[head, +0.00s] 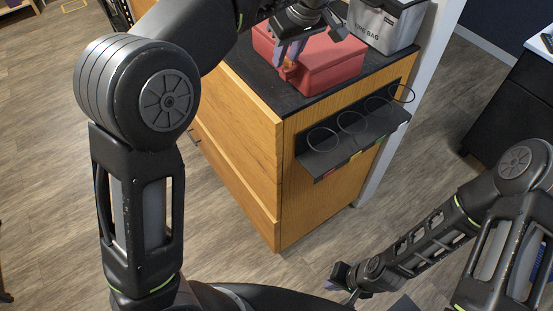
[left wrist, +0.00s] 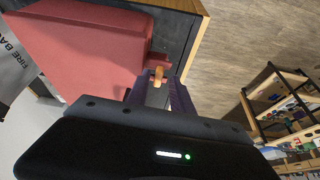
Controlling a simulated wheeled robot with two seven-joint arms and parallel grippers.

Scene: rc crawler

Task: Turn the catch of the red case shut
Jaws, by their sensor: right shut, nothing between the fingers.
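The red case (head: 325,62) stands lid-down-shut on the dark counter top. It also fills the upper left of the left wrist view (left wrist: 75,50). Its small orange catch (left wrist: 158,74) is on the near side and shows partly in the head view (head: 290,65). My left gripper (head: 289,62) reaches down to that side. In the left wrist view its fingers (left wrist: 158,88) stand apart, one on each side of the catch; whether they touch it I cannot tell. My right gripper (head: 345,285) is shut and empty, low in the head view, away from the case.
A grey fire bag (head: 385,24) stands behind the case to the right. A dark holder with several rings (head: 350,140) sticks out from the wooden cabinet's (head: 235,125) side. A shelf with small items (left wrist: 285,105) stands at the right in the left wrist view. Floor is open around the cabinet.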

